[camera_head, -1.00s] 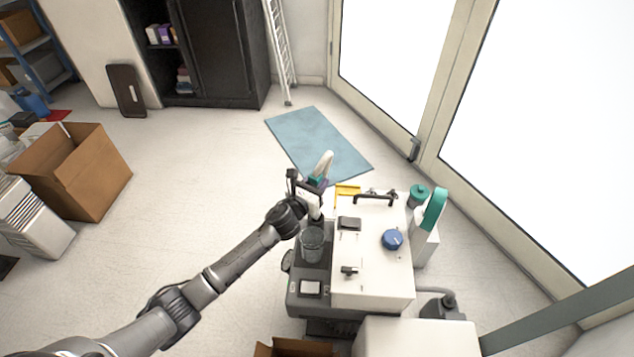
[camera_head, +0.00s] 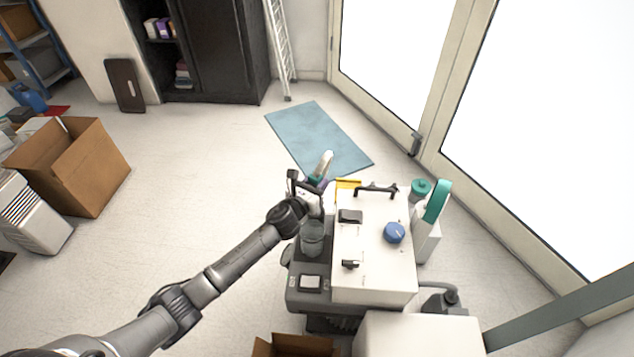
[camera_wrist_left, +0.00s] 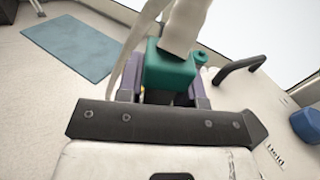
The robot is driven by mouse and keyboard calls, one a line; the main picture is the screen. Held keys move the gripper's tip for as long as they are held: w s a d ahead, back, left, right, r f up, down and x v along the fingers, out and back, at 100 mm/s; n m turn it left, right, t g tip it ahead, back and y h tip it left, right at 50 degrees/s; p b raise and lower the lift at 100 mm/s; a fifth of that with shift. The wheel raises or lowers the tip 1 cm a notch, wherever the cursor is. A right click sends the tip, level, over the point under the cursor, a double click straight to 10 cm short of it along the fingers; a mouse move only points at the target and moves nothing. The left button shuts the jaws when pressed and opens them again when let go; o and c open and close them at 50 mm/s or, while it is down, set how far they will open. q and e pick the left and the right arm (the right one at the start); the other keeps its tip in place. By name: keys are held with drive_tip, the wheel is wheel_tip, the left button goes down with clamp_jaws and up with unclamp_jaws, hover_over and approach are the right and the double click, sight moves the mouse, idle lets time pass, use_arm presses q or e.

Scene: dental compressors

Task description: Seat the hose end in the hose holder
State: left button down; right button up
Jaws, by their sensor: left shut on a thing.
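My left gripper (camera_head: 311,186) is at the far left corner of the white-topped compressor unit (camera_head: 375,270). In the left wrist view its purple-grey fingers (camera_wrist_left: 166,92) are shut on the teal block of the hose end (camera_wrist_left: 170,70). A pale, hose-like length rises from this block, and it also shows as a white tip above the gripper in the head view (camera_head: 325,162). A yellow bracket (camera_head: 347,184) sits on the unit's far edge, just right of the gripper. I cannot tell for certain which part is the hose holder. My right gripper is not in view.
A black handle (camera_head: 376,190), a blue knob (camera_head: 394,233) and small black fittings stand up from the unit's top. Teal-and-white parts (camera_head: 437,203) flank the right side. A blue mat (camera_head: 318,138) lies on open floor beyond.

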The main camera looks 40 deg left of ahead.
use_arm(q)
drive_tip(key=shift+f, duration=0.1)
drive_tip(key=shift+f+b, duration=0.9)
drive_tip(key=shift+f, duration=0.05)
drive_tip(key=c, duration=0.7)
unclamp_jaws()
drive_tip(key=shift+s, duration=0.1)
